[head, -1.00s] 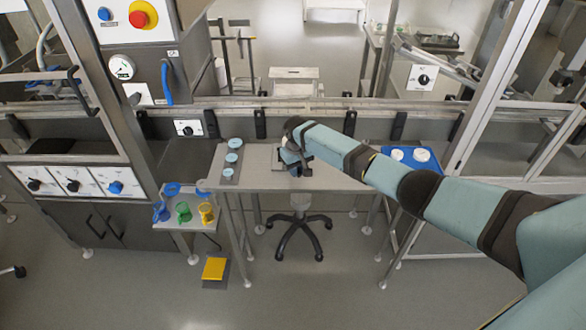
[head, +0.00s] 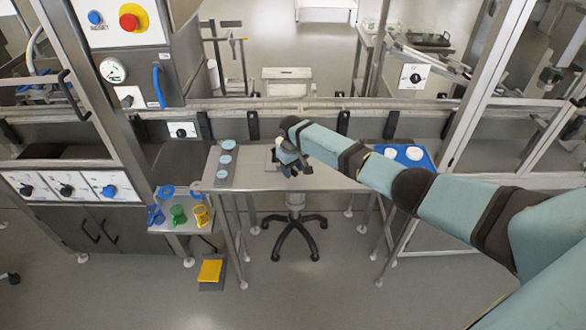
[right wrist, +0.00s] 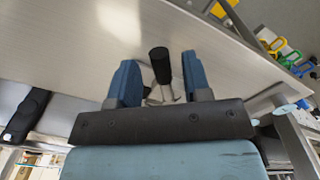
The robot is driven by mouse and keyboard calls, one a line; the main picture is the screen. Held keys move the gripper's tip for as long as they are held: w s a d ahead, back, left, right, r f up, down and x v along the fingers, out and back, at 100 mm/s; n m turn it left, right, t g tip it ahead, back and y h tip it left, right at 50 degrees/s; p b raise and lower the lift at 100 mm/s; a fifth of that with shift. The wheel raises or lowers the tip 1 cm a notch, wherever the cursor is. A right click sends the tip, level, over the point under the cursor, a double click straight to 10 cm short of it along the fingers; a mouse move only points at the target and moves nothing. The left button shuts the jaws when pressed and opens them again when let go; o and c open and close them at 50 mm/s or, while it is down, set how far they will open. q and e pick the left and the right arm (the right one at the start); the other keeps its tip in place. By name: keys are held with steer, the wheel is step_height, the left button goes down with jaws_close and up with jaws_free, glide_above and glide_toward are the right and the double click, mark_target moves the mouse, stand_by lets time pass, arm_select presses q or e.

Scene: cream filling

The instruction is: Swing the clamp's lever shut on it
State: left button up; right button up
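My right gripper (head: 291,164) is over the steel table (head: 240,178) in the head view. In the right wrist view its two blue fingers (right wrist: 161,84) are spread apart. A black lever handle (right wrist: 159,62) stands between them, with visible space on both sides. The metal body of the clamp (right wrist: 158,95) shows partly below the handle, between the fingers; the rest is hidden by the gripper. In the head view the gripper and arm cover most of the clamp. I cannot tell what lies in the clamp. My left gripper is in neither view.
A blue tray (head: 420,160) with white discs is at the right. A stool (head: 294,222) stands below the front edge.

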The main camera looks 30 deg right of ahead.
step_height(320, 180, up, 14)
steer(key=b, duration=0.1)
steer(key=shift+a, duration=0.15)
stand_by(0.4)
steer(key=shift+f, duration=0.15)
steer(key=s+a+f+n+t+y, duration=0.1)
steer(key=s+a+f+t, duration=0.1)
steer(key=s+a+f, duration=0.7)
steer(key=s+a+f+n+t+y, duration=0.1)
steer(key=s+a+f+t+y, duration=0.2)
steer(key=s+f, duration=0.6)
steer(key=s+a+t, duration=0.1)
steer(key=s+t, duration=0.2)
steer(key=s, duration=0.8)
steer(key=s+a+t, duration=0.2)
steer(key=s+t, duration=0.1)
steer(key=s, duration=0.7)
steer(key=shift+s+a+r+m+h+p, duration=0.3)
steer(key=shift+s+r+p, duration=0.05)
steer(key=shift+r+p, duration=0.05)
